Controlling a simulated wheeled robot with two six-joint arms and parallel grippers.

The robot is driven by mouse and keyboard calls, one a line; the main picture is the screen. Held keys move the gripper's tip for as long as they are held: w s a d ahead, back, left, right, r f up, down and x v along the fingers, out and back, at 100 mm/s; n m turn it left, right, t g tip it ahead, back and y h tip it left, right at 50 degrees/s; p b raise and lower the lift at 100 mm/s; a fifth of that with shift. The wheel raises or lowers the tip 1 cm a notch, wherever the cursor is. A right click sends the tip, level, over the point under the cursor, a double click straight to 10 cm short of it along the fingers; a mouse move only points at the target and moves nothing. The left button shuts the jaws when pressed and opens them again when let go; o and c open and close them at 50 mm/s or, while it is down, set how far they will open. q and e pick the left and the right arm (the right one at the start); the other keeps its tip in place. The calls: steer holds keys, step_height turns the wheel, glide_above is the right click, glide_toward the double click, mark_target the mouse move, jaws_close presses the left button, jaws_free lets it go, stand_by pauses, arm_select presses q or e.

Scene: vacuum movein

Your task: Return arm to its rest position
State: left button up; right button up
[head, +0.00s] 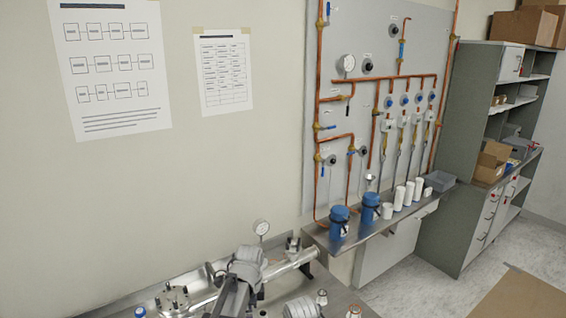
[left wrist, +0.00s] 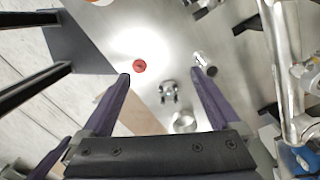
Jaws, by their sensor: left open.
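My left gripper (left wrist: 160,78) is open in the left wrist view. Its two dark fingers are spread wide above a steel bench top (left wrist: 225,35), with nothing held between them. A small red disc (left wrist: 139,66) and a metal clamp-like part (left wrist: 169,91) lie on the bench beneath, apart from the fingers. A metal fitting (left wrist: 205,60) shows by the right fingertip. In the head view a grey arm of mine stands over the bench at the bottom, in front of the steel pipe assembly (head: 285,264); its fingers are hard to make out. My right gripper does not show.
Blue flasks (head: 339,222) and white cylinders (head: 399,198) stand on a wall shelf to the right. A copper-piped panel (head: 330,60) is behind. Open floor (head: 400,285) shows at right.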

arm_select(q)
steer(key=s+d+f+n+b, duration=0.2)
steer(key=s+n, duration=0.4)
steer(key=s, duration=0.2)
steer(key=s+d+f+n+b, duration=0.2)
steer(key=s+f+n, duration=0.1)
steer(key=s+n, duration=0.3)
steer(key=s, duration=0.2)
steer(key=shift+s+f+n+y+b, duration=0.2)
steer(key=shift+s+n+y+b, duration=0.1)
steer(key=shift+n, duration=0.1)
steer(key=shift+a, duration=0.15)
